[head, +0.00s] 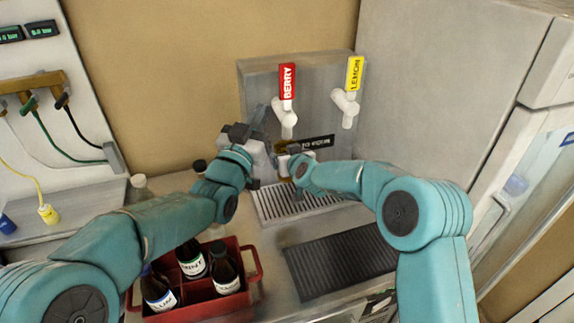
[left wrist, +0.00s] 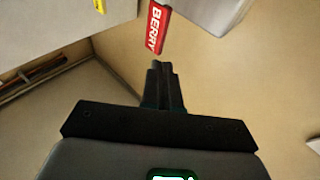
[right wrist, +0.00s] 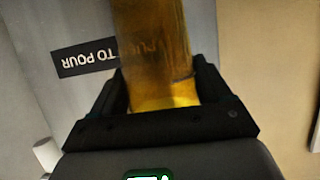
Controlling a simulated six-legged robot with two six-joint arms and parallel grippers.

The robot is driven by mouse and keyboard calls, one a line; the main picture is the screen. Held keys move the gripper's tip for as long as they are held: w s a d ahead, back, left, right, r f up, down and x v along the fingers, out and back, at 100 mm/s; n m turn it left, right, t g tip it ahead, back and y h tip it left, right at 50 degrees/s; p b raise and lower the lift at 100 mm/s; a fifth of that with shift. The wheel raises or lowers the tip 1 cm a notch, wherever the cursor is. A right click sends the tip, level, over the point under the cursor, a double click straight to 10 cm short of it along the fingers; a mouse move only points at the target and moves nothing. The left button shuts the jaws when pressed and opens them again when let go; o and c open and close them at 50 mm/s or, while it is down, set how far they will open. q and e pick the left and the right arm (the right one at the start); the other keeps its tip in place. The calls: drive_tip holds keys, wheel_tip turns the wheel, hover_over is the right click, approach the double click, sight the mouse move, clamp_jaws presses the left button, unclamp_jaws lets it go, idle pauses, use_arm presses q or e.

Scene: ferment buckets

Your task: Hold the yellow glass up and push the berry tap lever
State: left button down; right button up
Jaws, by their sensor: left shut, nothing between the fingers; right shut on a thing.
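The berry tap (head: 286,88) has a red lever marked BERRY above a white spout on the grey tap panel. My left gripper (head: 262,115) is shut and empty, just left of this tap. In the left wrist view its closed fingers (left wrist: 155,66) point at the red lever (left wrist: 156,27), close to its lower end; I cannot tell whether they touch. My right gripper (right wrist: 158,88) is shut on the yellow glass (right wrist: 153,45), a see-through amber glass. In the head view the glass is mostly hidden by my grippers, below the berry spout.
The lemon tap (head: 352,80) with a yellow lever is to the right. A slotted drip tray (head: 300,203) lies below the taps. A red crate (head: 250,262) with dark bottles stands in front, beside a black ribbed mat (head: 340,262). A TO POUR sign (right wrist: 85,58) is behind the glass.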

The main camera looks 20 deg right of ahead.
use_arm(q)
drive_tip(key=s+d+x, duration=0.1)
drive_tip(key=x, duration=0.6)
drive_tip(key=shift+r, duration=0.2)
drive_tip(key=shift+w+d, duration=0.1)
drive_tip(key=shift+w, duration=0.1)
idle(1.7)
drive_tip(key=s, duration=1)
use_arm(e)
drive_tip(key=shift+w, duration=0.1)
